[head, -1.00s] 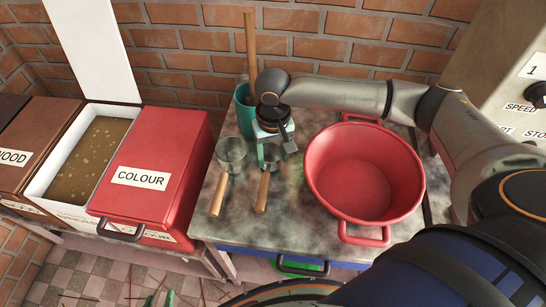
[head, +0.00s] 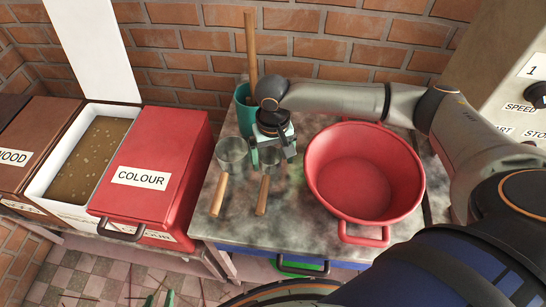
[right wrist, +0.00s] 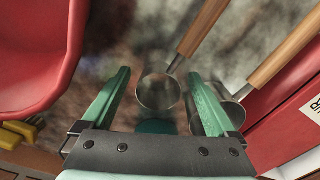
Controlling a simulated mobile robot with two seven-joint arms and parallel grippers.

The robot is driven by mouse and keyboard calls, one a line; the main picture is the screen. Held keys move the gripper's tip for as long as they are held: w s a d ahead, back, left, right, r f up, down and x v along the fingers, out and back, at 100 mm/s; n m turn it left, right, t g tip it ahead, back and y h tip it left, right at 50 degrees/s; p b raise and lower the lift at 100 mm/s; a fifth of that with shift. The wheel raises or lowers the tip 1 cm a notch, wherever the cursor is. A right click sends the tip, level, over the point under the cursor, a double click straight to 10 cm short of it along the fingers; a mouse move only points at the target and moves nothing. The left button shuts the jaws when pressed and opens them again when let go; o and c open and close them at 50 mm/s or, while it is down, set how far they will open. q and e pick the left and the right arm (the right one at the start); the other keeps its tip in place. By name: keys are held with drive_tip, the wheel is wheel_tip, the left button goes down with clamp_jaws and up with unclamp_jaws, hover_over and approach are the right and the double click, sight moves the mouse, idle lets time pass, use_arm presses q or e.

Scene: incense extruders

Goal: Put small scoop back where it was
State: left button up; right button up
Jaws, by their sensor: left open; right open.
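The small scoop lies on the grey worktop, its metal cup (right wrist: 159,92) up and its wooden handle (head: 263,195) toward me in the head view. My right gripper (head: 273,158) is over the cup, open. In the right wrist view its green fingers (right wrist: 160,78) stand apart on either side of the cup, with gaps; their height above the worktop is unclear. In the head view the gripper partly hides the cup. Green tips of my left gripper (head: 159,299) show at the bottom edge, open and away from the scoop.
A larger scoop (head: 231,153) lies just left of the small one. A red basin (head: 365,172) stands close on the right. A green pot (head: 244,110) holding a wooden stick is behind. The red COLOUR box (head: 155,165) is at left. The worktop's front strip is clear.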

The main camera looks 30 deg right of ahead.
wheel_tip(320, 180, up, 12)
drive_tip(key=shift+r+p, duration=0.15)
drive_tip(key=shift+p, duration=0.25)
idle(1.3)
